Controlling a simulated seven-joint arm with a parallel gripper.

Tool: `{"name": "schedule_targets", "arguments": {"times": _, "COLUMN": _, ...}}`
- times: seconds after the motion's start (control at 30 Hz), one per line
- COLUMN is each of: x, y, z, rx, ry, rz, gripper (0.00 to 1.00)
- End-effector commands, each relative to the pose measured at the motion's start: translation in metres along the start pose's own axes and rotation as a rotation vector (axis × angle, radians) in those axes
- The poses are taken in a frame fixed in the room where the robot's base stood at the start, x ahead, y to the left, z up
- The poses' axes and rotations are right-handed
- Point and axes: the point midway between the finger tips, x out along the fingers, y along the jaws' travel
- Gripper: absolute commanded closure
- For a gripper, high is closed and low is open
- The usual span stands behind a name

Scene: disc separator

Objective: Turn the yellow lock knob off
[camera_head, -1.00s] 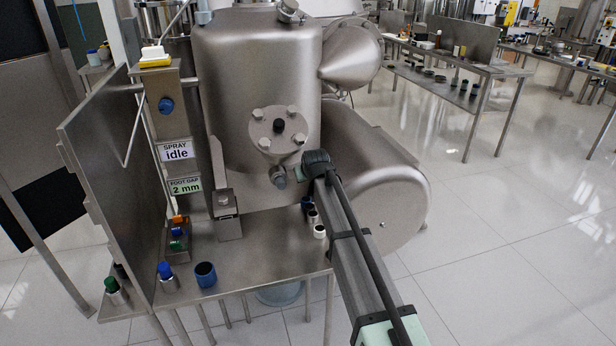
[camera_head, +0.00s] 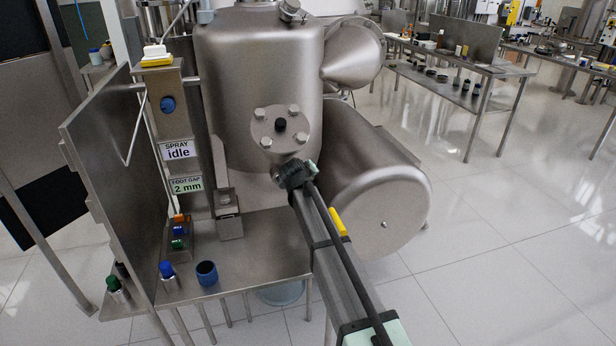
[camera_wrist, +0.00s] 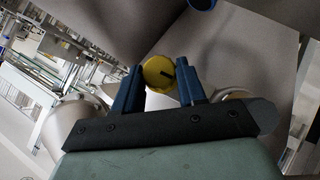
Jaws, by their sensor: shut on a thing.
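In the wrist view, the yellow lock knob (camera_wrist: 155,73) is a round yellow disc with a short dark mark on its face. My gripper (camera_wrist: 161,70) has one blue finger on each side of it and is shut on it. In the head view, my arm's dark wrist end is in front of the steel separator body (camera_head: 250,90), below its round bolted flange (camera_head: 280,126). The fingers and the knob's face cannot be made out there.
A control post at left carries a sign (camera_head: 178,150) reading "SPRAY idle" and a sign (camera_head: 187,185) reading "FOOT GAP 2 mm". A blue cup (camera_head: 206,273) stands on the steel table (camera_head: 245,262). A large steel drum (camera_head: 385,200) is right of my arm.

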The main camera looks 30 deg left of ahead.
Motion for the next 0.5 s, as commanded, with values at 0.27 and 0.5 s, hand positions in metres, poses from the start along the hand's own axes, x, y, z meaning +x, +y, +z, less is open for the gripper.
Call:
{"name": "schedule_targets", "arguments": {"times": 0.27, "x": 0.0, "y": 0.0001, "z": 0.0001, "rx": -0.003, "ry": 0.0, "rz": 0.002, "gripper": 0.9}}
{"name": "schedule_targets", "arguments": {"times": 0.5, "x": 0.0001, "y": 0.0001, "z": 0.0001, "rx": -0.003, "ry": 0.0, "rz": 0.001, "gripper": 0.42}}
